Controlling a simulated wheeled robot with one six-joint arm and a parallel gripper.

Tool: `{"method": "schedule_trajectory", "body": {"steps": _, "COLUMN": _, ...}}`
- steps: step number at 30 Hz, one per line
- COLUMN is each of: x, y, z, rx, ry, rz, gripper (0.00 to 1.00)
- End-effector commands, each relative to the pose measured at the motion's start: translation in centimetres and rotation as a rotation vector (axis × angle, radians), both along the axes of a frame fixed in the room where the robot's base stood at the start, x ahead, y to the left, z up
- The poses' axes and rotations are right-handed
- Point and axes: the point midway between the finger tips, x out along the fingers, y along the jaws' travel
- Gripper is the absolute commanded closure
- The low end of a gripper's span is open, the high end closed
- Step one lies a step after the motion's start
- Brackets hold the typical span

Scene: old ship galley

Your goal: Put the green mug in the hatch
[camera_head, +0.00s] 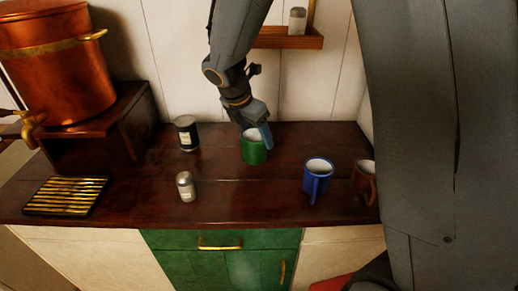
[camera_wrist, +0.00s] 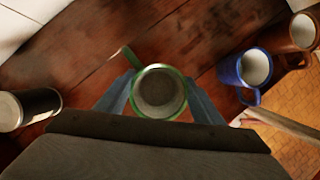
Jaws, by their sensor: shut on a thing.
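The green mug (camera_head: 254,151) stands upright toward the back of the dark wooden counter in the head view. My gripper (camera_head: 257,135) reaches down over it from behind and is shut on it. In the wrist view the green mug (camera_wrist: 159,92) is seen from above, empty inside, with its handle toward the upper left. The blue fingers of my gripper (camera_wrist: 158,97) press on its two sides. I cannot tell whether the mug rests on the counter or is just lifted. No hatch can be made out for certain in either view.
A blue mug (camera_head: 317,178) and a brown mug (camera_head: 364,182) stand to the right. A dark jar (camera_head: 187,134) and a small shaker (camera_head: 186,187) stand to the left. A copper urn (camera_head: 60,70) is on a raised wooden stand. A slatted brass grate (camera_head: 66,196) lies front left.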

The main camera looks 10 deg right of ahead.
Motion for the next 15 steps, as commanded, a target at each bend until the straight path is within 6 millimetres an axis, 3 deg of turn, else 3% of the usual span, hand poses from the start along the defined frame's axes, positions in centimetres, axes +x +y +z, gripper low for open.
{"method": "schedule_trajectory", "body": {"steps": 15, "x": 0.0, "y": 0.2, "z": -5.1, "rx": 0.001, "ry": -0.001, "rz": 0.005, "gripper": 0.71}}
